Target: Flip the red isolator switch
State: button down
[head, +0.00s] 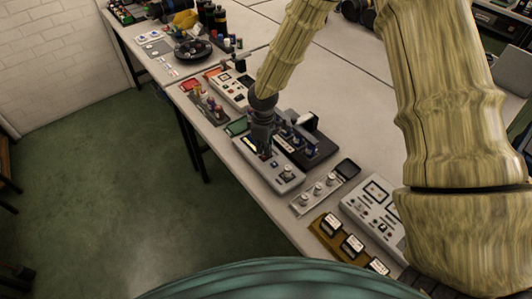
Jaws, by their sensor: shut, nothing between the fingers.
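My gripper (263,150) is shut and empty, pointing down over a grey control box (286,178) near the table's front edge. The fingertips are at or just above the box's top; I cannot tell if they touch it. The box has a small pale yellowish window and round knobs at its near end. I cannot make out a red isolator switch on it; the gripper covers part of its top. Small red parts show on a panel (207,104) farther left along the edge, too small to identify.
A black unit with blue parts (318,150) stands close right of the gripper. A knob panel (308,197), a meter box (370,208) and a yellow meter stand (330,228) lie nearer. The white table (345,100) is clear behind. Green floor (120,190) lies left.

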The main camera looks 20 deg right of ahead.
jog(key=shift+r+p, duration=1.8)
jog(key=shift+r, duration=0.85)
